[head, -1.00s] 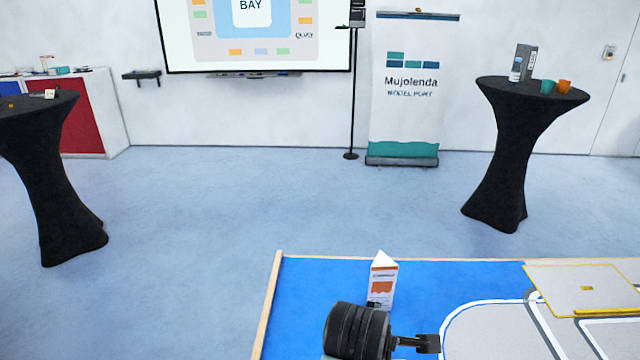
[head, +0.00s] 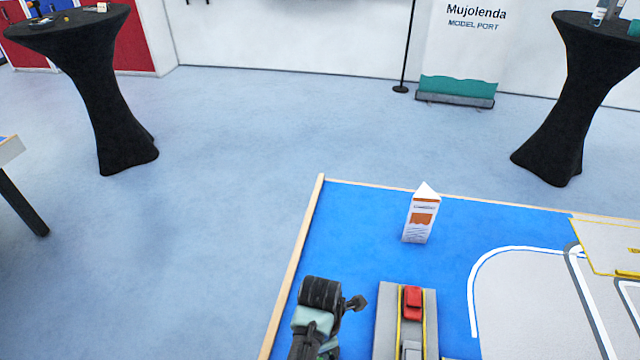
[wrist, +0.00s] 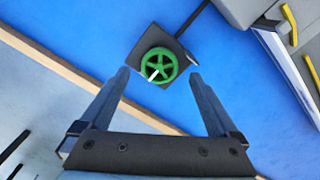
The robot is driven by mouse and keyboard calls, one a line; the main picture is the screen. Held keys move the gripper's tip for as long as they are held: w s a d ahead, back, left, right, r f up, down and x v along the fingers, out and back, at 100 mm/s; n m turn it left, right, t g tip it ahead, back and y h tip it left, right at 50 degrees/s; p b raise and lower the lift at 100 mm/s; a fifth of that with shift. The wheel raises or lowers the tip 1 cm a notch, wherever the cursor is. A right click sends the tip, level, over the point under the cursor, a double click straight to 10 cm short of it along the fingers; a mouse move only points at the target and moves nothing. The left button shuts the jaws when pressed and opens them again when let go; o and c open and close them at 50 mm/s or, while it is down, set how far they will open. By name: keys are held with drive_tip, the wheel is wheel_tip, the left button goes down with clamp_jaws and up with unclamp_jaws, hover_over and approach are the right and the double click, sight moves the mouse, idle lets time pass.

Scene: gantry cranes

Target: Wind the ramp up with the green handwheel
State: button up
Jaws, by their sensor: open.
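The green handwheel (wrist: 157,65) sits on a dark square base on the blue board in the wrist view. It has several spokes and a pale handle. A dark rod runs from its base toward a grey block at the upper right. My gripper (wrist: 160,72) is open, its two fingers on either side of the wheel in the picture, with nothing between them held. In the head view my gripper (head: 355,303) is above the board's left part, and the wheel is hidden there. The ramp (head: 387,315) seems to be the grey strip with yellow edges, bearing a red vehicle (head: 412,302).
A white and orange three-sided sign (head: 420,215) stands on the board behind my gripper. A wooden rim (head: 298,255) edges the board at left. Draped black tables (head: 100,95) stand beyond, with open floor between. Flat yellow-edged plates (head: 605,245) lie at right.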

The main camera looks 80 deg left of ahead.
drive_tip(key=shift+f, duration=1.5)
drive_tip(key=c, duration=1.4)
drive_tip(key=shift+o, duration=0.2)
